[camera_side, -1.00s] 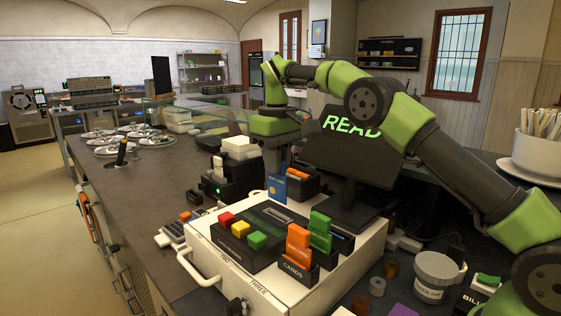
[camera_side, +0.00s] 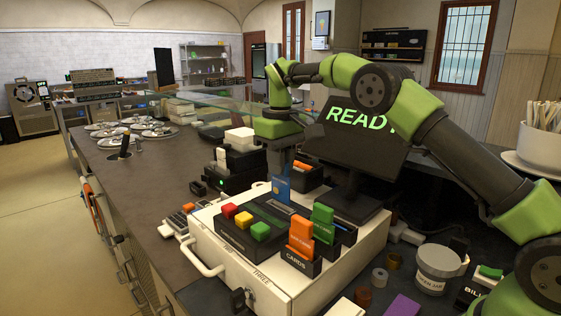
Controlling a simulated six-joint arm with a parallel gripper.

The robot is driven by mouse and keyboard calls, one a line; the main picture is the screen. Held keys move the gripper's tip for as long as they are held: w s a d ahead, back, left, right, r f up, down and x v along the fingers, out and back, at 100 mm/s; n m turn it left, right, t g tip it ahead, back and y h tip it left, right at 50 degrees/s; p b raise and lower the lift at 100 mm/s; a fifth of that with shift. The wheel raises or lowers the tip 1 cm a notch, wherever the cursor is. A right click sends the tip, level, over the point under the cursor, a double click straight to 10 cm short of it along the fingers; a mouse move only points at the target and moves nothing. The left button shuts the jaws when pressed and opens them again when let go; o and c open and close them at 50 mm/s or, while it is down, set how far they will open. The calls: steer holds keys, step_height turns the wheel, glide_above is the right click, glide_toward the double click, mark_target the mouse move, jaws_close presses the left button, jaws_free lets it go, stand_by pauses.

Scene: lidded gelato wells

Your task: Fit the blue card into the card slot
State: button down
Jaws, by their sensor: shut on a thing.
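The blue card (camera_side: 281,189) is upright and shows in the middle of the view, at the back edge of the black panel (camera_side: 245,238) with red, yellow and green buttons. My gripper (camera_side: 283,170) is shut on the card's upper part from above, with the fingers small and dark against the background. A narrow slot-like strip (camera_side: 272,211) lies on top of the panel, just in front of the card. I cannot tell whether the card's lower edge is in a slot or above it.
Black holders with orange (camera_side: 301,238) and green (camera_side: 322,222) cards stand right of the panel. Another holder with orange cards (camera_side: 306,166) is behind the blue card. A screen reading READY (camera_side: 360,132) stands behind, right. A dark box stack (camera_side: 236,172) is left.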

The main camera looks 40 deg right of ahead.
mark_target(281, 200)
steer(key=shift+f, duration=2.15)
steer(key=c, duration=1.1)
jaws_free()
steer(key=shift+r, duration=0.1)
steer(key=shift+r, duration=2.4)
steer(key=shift+f, duration=0.1)
